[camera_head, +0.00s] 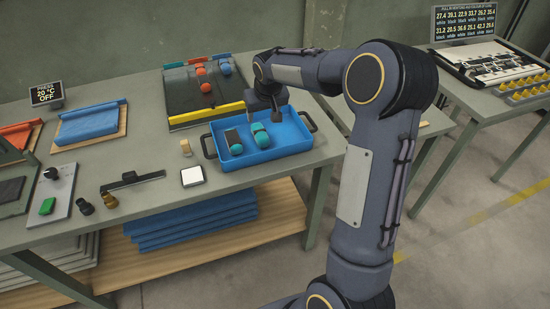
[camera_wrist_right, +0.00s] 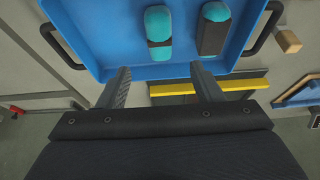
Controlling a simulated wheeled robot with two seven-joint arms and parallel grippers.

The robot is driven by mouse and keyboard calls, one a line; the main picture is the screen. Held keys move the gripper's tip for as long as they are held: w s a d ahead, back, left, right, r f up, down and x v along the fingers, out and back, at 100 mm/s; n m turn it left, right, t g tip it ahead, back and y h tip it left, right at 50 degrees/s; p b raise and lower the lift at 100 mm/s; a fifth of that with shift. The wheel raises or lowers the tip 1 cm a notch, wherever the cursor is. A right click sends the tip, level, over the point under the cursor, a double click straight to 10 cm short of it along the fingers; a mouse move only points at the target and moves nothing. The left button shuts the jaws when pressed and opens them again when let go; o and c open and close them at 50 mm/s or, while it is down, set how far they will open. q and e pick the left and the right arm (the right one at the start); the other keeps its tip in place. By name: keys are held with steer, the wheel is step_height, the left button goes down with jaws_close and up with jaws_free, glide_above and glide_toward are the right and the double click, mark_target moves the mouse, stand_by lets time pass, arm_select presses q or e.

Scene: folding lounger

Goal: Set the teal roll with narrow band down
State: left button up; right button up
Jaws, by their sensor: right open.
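The teal roll with a narrow dark band (camera_head: 262,139) lies in the blue tray (camera_head: 268,155), to the right of another teal roll with a wide dark band (camera_head: 232,138). In the right wrist view the narrow-band roll (camera_wrist_right: 158,22) is on the left and the wide-band roll (camera_wrist_right: 213,38) on the right, with bare tray floor between them. My right gripper (camera_head: 268,108) is over the far side of the tray. Its two fingers (camera_wrist_right: 162,82) are spread and empty, apart from both rolls. My left gripper is not in view.
Behind the tray is a dark sloped board (camera_head: 190,95) with a yellow bar (camera_head: 207,115) and several orange and blue rolls. A white square pad (camera_head: 193,177) and a small wooden block (camera_head: 186,147) lie left of the tray. The tray's black handles (camera_head: 208,147) stick out sideways.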

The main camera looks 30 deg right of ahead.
steer(key=s+a+r+y, duration=0.1)
steer(key=s+a+r, duration=0.3)
steer(key=s, duration=0.5)
steer(key=s+a+r+y, duration=0.2)
steer(key=s+a+r, duration=0.1)
steer(key=s, duration=0.7)
steer(key=s+a+f+y, duration=0.1)
steer(key=s+a+f, duration=0.1)
steer(key=s+a, duration=0.2)
steer(key=s+a+f+n+t, duration=0.1)
steer(key=s+a, duration=0.3)
steer(key=s, duration=0.6)
steer(key=shift+f+y, duration=0.4)
